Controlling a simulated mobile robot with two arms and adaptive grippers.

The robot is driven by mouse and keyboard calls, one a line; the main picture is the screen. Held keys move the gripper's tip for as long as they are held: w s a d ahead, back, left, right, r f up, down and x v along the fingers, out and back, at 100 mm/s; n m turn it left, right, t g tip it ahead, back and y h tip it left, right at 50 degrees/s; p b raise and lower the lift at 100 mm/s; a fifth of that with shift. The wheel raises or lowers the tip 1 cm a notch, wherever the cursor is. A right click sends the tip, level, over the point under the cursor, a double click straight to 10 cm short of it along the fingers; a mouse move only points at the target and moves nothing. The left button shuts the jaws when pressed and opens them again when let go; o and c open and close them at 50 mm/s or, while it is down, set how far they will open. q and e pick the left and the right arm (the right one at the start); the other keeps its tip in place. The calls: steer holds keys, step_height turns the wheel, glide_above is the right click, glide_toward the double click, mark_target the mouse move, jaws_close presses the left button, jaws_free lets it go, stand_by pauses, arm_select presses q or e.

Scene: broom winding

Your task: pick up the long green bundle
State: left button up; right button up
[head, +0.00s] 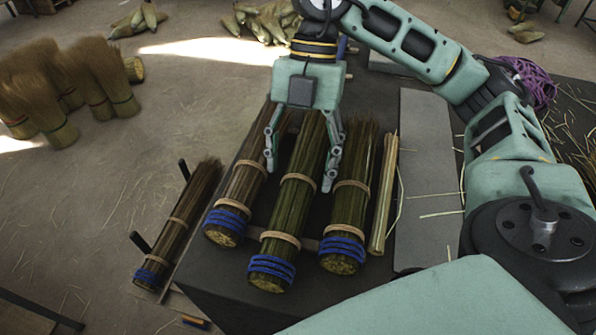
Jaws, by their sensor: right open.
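The long green bundle (296,190) lies lengthwise on the dark table, in the middle of several bundles. It is tied with tan bands and has blue cord around its near end. My right gripper (301,176) is above it, open, with one finger on each side of the bundle as seen from the head. Whether the fingers touch it cannot be told. The gripper's body hides part of its far end. A browner bundle (240,192) lies to its left and another green-brown bundle (350,200) to its right. My left gripper is not in view.
A thin pale bundle (384,195) and a grey plate (427,175) lie to the right on the dark table (215,278). Another bundle (180,225) rests beside dark pegs at the left. Upright brush heads (70,85) stand on the floor. Purple cord (530,80) lies at the back right.

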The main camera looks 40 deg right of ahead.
step_height(320, 180, down, 3)
steer(key=shift+a+r+b, duration=0.1)
steer(key=shift+b, duration=1)
steer(key=b+x, duration=0.2)
steer(key=shift+f, duration=0.25)
steer(key=shift+a+r, duration=0.1)
steer(key=shift+a, duration=0.05)
steer(key=shift+c, duration=0.3)
steer(key=c, duration=1.3)
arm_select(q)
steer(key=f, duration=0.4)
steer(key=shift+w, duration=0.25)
arm_select(e)
steer(key=shift+o, duration=0.2)
steer(key=shift+r, duration=0.1)
